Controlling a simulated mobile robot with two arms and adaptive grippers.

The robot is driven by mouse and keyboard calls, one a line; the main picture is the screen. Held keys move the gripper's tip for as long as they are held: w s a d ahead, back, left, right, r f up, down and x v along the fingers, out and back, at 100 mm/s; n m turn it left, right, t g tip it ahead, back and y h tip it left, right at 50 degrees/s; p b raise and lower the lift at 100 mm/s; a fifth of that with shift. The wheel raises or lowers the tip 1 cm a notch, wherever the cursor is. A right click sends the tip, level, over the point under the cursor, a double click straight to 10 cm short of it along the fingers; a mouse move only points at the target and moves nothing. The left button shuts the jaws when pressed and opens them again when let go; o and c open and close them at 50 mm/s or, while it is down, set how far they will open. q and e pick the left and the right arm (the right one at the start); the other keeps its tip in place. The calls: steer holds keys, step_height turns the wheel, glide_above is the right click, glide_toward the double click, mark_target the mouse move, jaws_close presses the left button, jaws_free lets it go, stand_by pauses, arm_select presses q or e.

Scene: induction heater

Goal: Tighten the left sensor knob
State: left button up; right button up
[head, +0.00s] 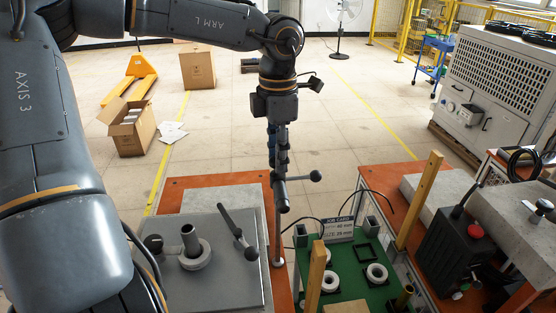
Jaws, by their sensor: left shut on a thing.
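My left gripper (279,165) points straight down in the middle of the head view. Its narrow fingers are shut at the top of a thin upright sensor post (278,235), beside the heater's grey plate. The left sensor knob is mostly hidden by the fingers, which appear to be shut on it. A dark cylindrical part (283,195) hangs just below the fingertips. A short bar with a black ball end (316,176) sticks out to the right at the same height. My right gripper is out of view.
A grey plate (230,280) at the lower left carries a ring with a post and a black lever (238,235). A black box with a red button (475,230) stands farther right.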

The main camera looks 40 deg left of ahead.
arm_select(q)
steer(key=m+b, duration=0.1)
steer(key=m, duration=0.4)
steer(key=shift+w+m, duration=0.1)
steer(key=shift+m, duration=0.2)
steer(key=m, duration=0.5)
steer(key=shift+r, duration=0.15)
steer(key=shift+m, duration=0.3)
steer(key=o, duration=1.2)
steer(key=shift+c, duration=0.2)
step_height(320, 180, up, 12)
